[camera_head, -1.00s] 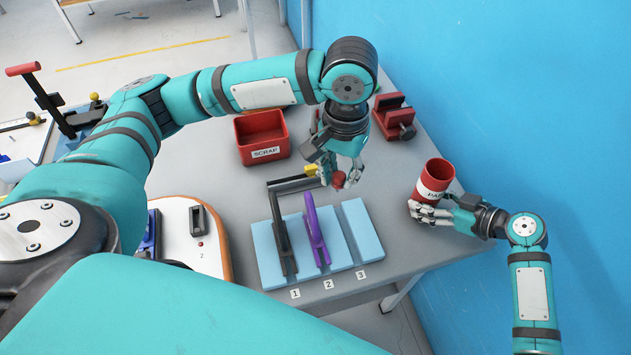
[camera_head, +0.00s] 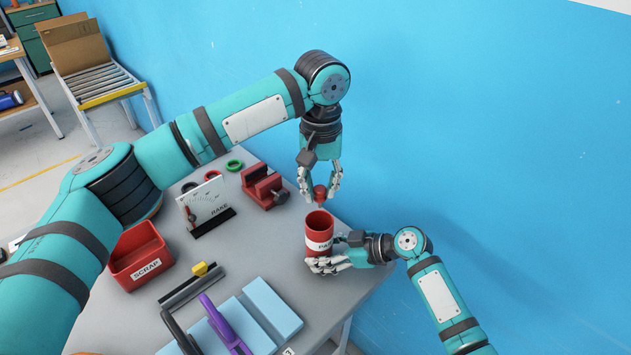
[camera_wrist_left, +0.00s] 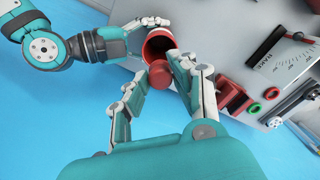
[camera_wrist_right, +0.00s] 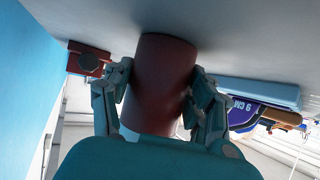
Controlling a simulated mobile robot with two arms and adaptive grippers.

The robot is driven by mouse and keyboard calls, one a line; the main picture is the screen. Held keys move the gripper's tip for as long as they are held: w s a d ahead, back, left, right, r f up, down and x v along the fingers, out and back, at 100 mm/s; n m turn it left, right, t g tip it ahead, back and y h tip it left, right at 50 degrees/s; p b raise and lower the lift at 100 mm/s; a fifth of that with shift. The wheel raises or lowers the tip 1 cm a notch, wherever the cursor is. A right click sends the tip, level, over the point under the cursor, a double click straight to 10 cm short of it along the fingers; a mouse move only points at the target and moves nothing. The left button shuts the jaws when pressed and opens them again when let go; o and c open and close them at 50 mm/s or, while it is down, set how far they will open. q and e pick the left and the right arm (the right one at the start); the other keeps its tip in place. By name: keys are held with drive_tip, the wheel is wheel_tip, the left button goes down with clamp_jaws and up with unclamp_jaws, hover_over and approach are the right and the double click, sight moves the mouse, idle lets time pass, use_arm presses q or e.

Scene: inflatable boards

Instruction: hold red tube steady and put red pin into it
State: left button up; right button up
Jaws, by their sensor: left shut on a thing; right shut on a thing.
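The red tube (camera_head: 319,226) with a white label stands upright on the table near its right edge. My right gripper (camera_head: 328,262) is shut on its lower part; in the right wrist view the tube (camera_wrist_right: 162,80) sits between both fingers. My left gripper (camera_head: 319,188) is shut on the red pin (camera_head: 320,194) and holds it just above the tube's open top. In the left wrist view the pin (camera_wrist_left: 159,76) is between the fingertips, in front of the tube's mouth (camera_wrist_left: 158,46). A gap shows between pin and tube in the head view.
A red vise-like block (camera_head: 264,187) stands behind the tube to the left. A gauge plate (camera_head: 203,203), a red scrap bin (camera_head: 139,257) and light-blue blocks (camera_head: 272,308) are further left. The blue wall is close on the right.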

sight(320, 205)
use_arm(q)
drive_tip(key=shift+f, duration=2.65)
drive_tip(key=o, duration=0.9)
drive_tip(key=shift+o, duration=0.2)
wheel_tip(320, 205, up, 12)
